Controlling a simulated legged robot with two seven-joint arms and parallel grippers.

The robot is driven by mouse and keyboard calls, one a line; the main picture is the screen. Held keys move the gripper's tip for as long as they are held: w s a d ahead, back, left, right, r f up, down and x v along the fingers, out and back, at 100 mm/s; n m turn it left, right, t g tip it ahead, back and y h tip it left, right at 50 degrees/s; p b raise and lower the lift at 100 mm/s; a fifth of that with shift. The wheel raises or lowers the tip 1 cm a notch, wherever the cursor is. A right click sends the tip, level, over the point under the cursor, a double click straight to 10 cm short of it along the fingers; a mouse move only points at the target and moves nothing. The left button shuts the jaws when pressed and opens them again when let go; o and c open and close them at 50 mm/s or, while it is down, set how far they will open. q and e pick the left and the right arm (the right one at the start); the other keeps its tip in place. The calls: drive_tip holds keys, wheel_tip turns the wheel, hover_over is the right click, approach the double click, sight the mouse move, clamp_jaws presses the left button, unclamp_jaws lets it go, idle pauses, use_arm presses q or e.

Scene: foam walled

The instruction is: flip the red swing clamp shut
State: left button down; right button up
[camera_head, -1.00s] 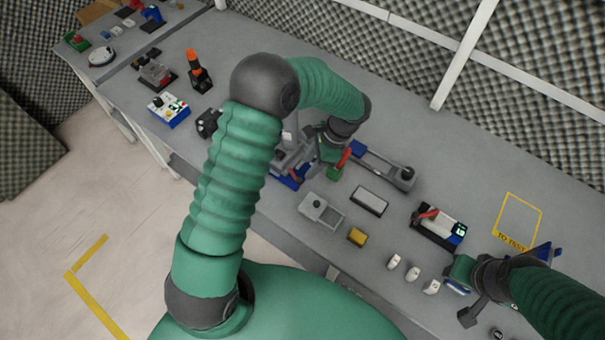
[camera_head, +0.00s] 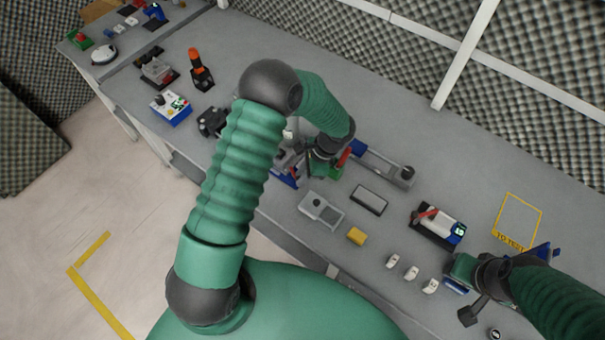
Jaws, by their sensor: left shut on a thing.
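A short red bar, which looks like the red swing clamp (camera_head: 343,157), stands beside my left gripper at the middle of the bench. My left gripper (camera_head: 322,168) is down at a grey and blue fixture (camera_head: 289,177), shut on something. The red bar is right at it; the exact contact is hidden by my wrist and arm. Another red lever (camera_head: 426,216) lies across a dark-based device with a white block, farther right. My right gripper (camera_head: 464,290) is at the lower right, over the bench front; its opening is unclear.
A grey rail with a black knob (camera_head: 404,174) lies right of my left gripper. The yellow outlined area (camera_head: 519,219) is empty.

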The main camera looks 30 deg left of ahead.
use_arm(q)
drive_tip(key=shift+w+n+g, duration=0.3)
drive_tip(key=shift+w+n, duration=0.15)
drive_tip(key=shift+n, duration=0.25)
drive_tip(key=n, duration=0.1)
drive_tip(key=w+n+h, duration=0.1)
drive_tip(key=n, duration=0.1)
drive_tip(key=shift+g, duration=0.3)
drive_tip(key=shift+w+r+n+h, duration=0.1)
drive_tip(key=shift+w+n+h, duration=0.15)
drive_tip(key=shift+n, duration=0.25)
drive_tip(key=c, duration=1.3)
unclamp_jaws()
drive_tip(key=shift+s+d, duration=0.1)
drive_tip(key=shift+b, duration=0.3)
drive_tip(key=b+v, duration=0.1)
drive_tip(key=v, duration=1.5)
drive_tip(key=shift+w+r+b, duration=0.25)
drive_tip(key=shift+w+b, duration=0.1)
